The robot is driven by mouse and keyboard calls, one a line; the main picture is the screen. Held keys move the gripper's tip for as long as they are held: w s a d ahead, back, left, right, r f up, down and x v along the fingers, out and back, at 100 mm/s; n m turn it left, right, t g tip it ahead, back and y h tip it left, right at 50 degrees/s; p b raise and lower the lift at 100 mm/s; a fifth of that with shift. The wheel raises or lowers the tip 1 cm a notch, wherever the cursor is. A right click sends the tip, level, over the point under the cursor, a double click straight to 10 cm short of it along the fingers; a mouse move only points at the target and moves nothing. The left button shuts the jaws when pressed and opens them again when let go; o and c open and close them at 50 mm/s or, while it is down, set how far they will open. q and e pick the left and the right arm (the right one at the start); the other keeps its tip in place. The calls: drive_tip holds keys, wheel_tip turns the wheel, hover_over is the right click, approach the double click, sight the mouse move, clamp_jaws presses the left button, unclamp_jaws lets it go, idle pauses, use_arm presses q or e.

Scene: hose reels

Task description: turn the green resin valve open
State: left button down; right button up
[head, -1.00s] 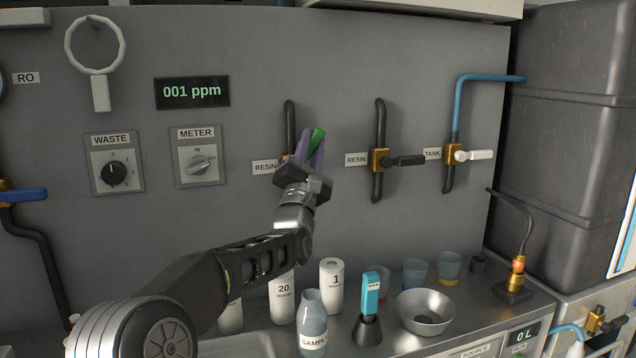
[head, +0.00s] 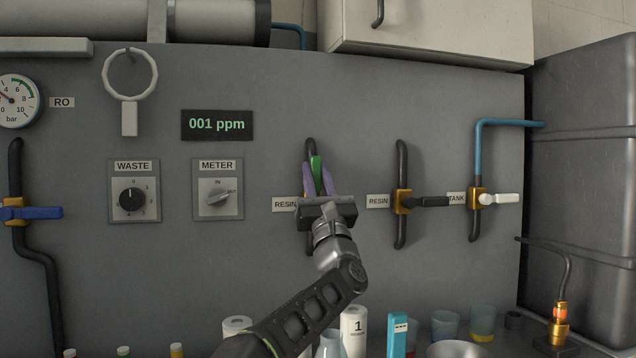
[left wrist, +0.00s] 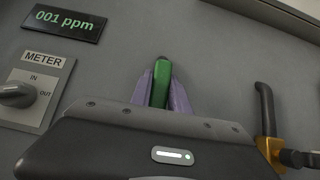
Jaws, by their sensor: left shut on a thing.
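The green resin valve handle (head: 316,169) points upward along its black pipe (head: 310,148) on the grey panel. It also shows in the left wrist view (left wrist: 160,88), between two purple fingers. My left gripper (head: 317,182) is shut on this green handle. The valve body behind my gripper is hidden. The RESIN label (head: 285,204) is just left of it. My right gripper is not in view.
A second RESIN valve with a black handle (head: 430,202) and the TANK valve with a white handle (head: 500,199) are to the right. WASTE (head: 133,199) and METER (head: 218,198) knobs are left. Bottles and cups stand on the counter below.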

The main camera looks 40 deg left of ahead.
sight(317, 179)
use_arm(q)
drive_tip(key=c, duration=1.2)
unclamp_jaws()
drive_tip(key=shift+c, duration=0.2)
drive_tip(key=shift+f, duration=0.1)
drive_tip(key=b+v, duration=0.1)
drive_tip(key=v, duration=0.5)
drive_tip(key=shift+s+d+f+b, duration=0.1)
drive_tip(key=shift+d+f+b, duration=0.05)
drive_tip(key=shift+b, duration=0.25)
drive_tip(key=shift+s+d+f, duration=0.25)
drive_tip(key=shift+d+f, duration=0.1)
drive_tip(key=shift+f, duration=0.1)
